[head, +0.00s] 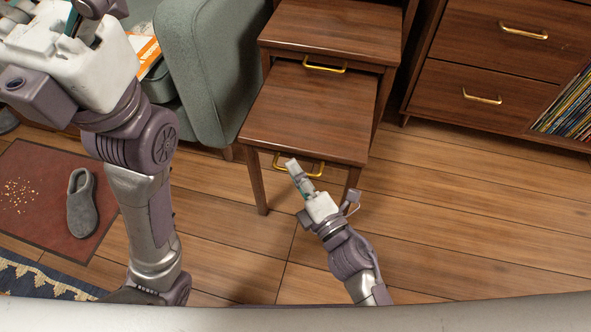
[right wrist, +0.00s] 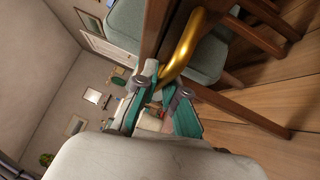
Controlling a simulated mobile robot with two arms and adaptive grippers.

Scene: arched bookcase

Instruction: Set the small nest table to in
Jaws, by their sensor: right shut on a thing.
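The small nest table (head: 312,108) is dark brown wood with a gold handle (head: 317,171) on its front. It stands partly pulled out from under the larger nest table (head: 335,22), its back part hidden beneath it. My right gripper (head: 293,168) is at the small table's handle, shut on it. In the right wrist view, the gold handle (right wrist: 184,45) runs down between the teal-padded fingers of my right gripper (right wrist: 160,88). My left gripper (head: 78,18) is at the top left, away from the tables; its fingers are mostly hidden or cut off.
A green armchair (head: 208,75) stands close to the left of the tables. A wooden cabinet (head: 485,65) with gold handles stands to the right. A grey slipper (head: 82,204) lies on a red mat (head: 45,235). The floor (head: 470,215) at the right is clear.

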